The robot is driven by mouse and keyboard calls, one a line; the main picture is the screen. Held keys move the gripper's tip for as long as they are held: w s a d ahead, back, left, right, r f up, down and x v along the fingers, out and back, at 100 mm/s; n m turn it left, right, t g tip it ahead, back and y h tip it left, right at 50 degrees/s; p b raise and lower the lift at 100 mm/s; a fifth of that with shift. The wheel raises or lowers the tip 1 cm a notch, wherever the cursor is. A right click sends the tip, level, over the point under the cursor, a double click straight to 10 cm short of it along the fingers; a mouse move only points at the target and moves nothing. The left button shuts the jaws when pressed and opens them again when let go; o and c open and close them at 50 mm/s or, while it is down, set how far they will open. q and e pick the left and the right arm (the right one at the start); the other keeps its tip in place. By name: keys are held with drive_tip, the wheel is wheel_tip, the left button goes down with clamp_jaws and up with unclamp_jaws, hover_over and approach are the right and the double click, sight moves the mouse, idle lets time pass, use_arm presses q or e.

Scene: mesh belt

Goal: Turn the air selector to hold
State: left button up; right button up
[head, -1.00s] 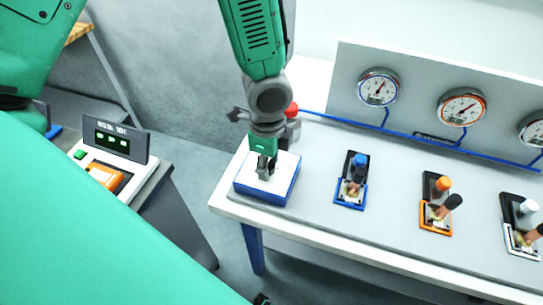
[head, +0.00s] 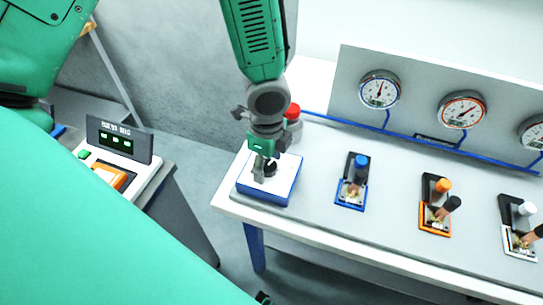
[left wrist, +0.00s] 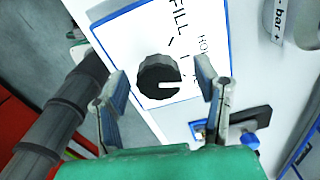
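The air selector is a black round knob (left wrist: 158,78) with a white pointer mark, on a white panel (left wrist: 135,35) edged in blue. In the left wrist view the mark points right; "FILL" and a partly hidden word starting "HO" are printed beside the knob. In the head view the knob (head: 270,168) sits on the white and blue box (head: 264,192) at the table's left end. My left gripper (head: 264,170) is over this box. In the left wrist view its fingers (left wrist: 162,74) are apart, one each side of the knob, with gaps visible. My right gripper is not seen.
A red button (head: 293,111) stands behind the gripper. Blue (head: 352,182), orange (head: 436,205) and white (head: 520,228) valve units stand to the right, below round gauges (head: 380,89). A separate console (head: 118,142) with a small display is at left.

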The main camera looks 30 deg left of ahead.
sight(268, 164)
use_arm(q)
drive_tip(key=shift+a, duration=0.1)
drive_tip(key=shift+r, duration=0.15)
wheel_tip(268, 164, up, 12)
drive_tip(key=shift+a+f, duration=0.25)
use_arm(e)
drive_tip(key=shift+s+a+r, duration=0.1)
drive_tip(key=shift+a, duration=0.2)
